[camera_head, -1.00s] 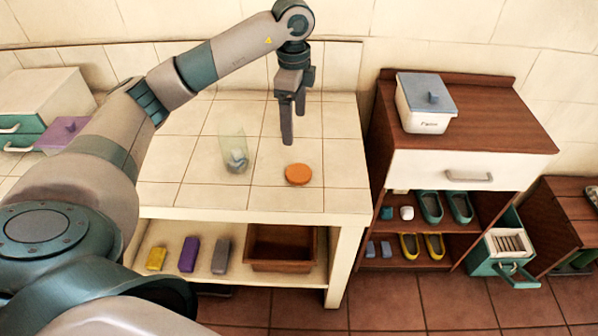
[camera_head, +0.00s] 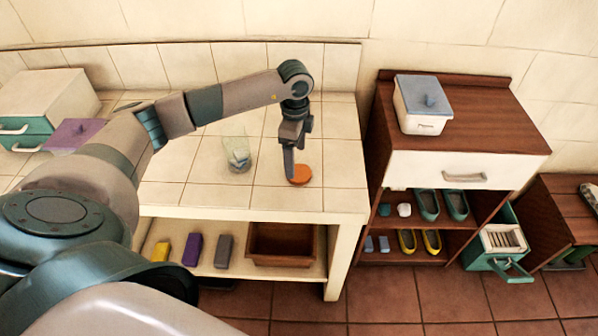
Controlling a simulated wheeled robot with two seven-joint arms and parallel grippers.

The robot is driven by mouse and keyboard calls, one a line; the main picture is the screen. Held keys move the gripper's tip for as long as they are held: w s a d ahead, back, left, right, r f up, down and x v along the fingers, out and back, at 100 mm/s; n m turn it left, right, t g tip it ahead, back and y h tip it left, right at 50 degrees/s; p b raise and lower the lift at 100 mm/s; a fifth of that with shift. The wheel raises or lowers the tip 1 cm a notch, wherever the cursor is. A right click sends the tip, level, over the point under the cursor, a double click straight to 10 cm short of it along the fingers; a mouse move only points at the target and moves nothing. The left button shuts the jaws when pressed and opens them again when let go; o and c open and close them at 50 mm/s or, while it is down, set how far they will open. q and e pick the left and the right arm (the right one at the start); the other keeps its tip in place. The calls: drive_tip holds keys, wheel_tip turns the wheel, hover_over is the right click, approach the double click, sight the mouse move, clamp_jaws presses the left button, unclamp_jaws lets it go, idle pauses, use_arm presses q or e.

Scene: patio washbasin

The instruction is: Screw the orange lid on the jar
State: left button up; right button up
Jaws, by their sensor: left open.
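The orange lid (camera_head: 301,175) lies flat on the tiled counter (camera_head: 335,195), near its front right part. The clear jar (camera_head: 237,152) stands upright on the counter, left of the lid, with something greyish in its bottom; its top is uncovered. My left gripper (camera_head: 290,170) points down at the lid, its fingers overlapping the lid's left part in the picture. It is open and holds nothing; whether a finger touches the lid I cannot tell. The lid is partly hidden by the fingers. My right gripper is out of view.
A white box with a blue-grey lid (camera_head: 423,105) stands on the brown cabinet (camera_head: 480,110) at right. A purple-topped box (camera_head: 75,137) is at left. Below the counter are sponges and a brown bin (camera_head: 283,245). Counter around the lid is clear.

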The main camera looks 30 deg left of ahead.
sight(299, 173)
use_arm(q)
drive_tip(key=shift+d+f+p, duration=0.3)
drive_tip(key=shift+f+p, duration=0.4)
drive_tip(key=shift+p, duration=0.15)
drive_tip(key=f, duration=0.1)
drive_tip(key=f+p, duration=0.1)
drive_tip(key=f, duration=0.1)
drive_tip(key=shift+d, duration=0.2)
drive_tip(key=shift+w+f, duration=0.1)
drive_tip(key=shift+f, duration=0.3)
drive_tip(key=c, duration=1.1)
